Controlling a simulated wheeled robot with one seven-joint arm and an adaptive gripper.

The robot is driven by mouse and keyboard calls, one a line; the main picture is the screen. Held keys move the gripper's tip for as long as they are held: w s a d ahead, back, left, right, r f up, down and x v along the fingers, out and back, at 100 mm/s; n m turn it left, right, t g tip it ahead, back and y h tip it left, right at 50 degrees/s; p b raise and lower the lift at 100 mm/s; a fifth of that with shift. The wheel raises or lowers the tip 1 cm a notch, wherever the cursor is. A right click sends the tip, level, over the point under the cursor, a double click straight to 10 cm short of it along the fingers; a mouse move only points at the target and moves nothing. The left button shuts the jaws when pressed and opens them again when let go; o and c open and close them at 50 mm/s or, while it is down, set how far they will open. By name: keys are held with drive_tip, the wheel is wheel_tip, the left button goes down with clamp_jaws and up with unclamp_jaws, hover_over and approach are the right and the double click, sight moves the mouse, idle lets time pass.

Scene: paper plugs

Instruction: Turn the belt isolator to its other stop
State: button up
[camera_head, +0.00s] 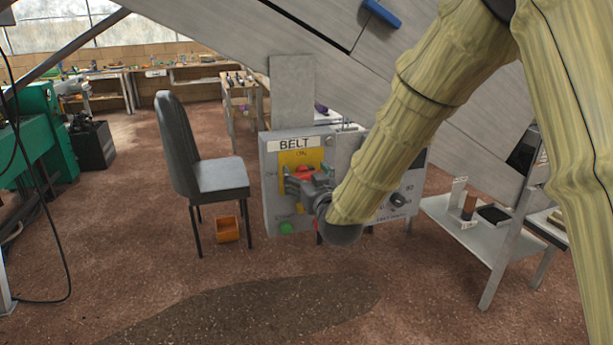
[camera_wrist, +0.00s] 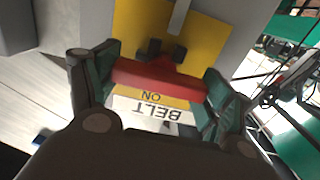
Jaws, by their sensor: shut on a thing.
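The belt isolator is a red handle (camera_wrist: 160,82) on a yellow plate (camera_wrist: 205,40), on the grey control box (camera_head: 272,212) labelled BELT. My gripper (camera_wrist: 161,70) is shut on the handle, with one dark green finger at each end of it. In the wrist view the red bar lies across the picture, slightly tilted, just above the upside-down word ON. In the head view my gripper (camera_head: 302,184) reaches the plate from the right, and the red handle (camera_head: 305,172) shows only in part behind the fingers.
A green button (camera_head: 286,228) sits low on the box and a black knob (camera_head: 398,200) to the right. A grey chair (camera_head: 222,176) stands left of the box, with an orange bin (camera_head: 228,229) by it. A metal shelf (camera_head: 455,222) stands right. Floor in front is clear.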

drive_tip(key=shift+m, duration=0.3)
drive_tip(key=m+b, duration=0.2)
drive_tip(key=m, duration=0.1)
drive_tip(key=shift+d+f+m, duration=0.1)
drive_tip(key=shift+d+m, duration=0.05)
drive_tip(key=shift+m, duration=0.15)
drive_tip(key=m+b, duration=0.2)
drive_tip(key=m, duration=0.2)
drive_tip(key=shift+w+m, duration=0.1)
drive_tip(key=shift+m, duration=0.2)
drive_tip(key=m+b, duration=0.1)
drive_tip(key=m, duration=0.1)
drive_tip(key=m+b, duration=0.2)
drive_tip(key=m, duration=0.1)
drive_tip(key=shift+d+f, duration=0.15)
drive_tip(key=shift+f, duration=0.05)
drive_tip(key=shift+m+b, duration=0.95)
drive_tip(key=shift+m, duration=1.05)
drive_tip(key=shift+r, duration=0.1)
drive_tip(key=o, duration=1)
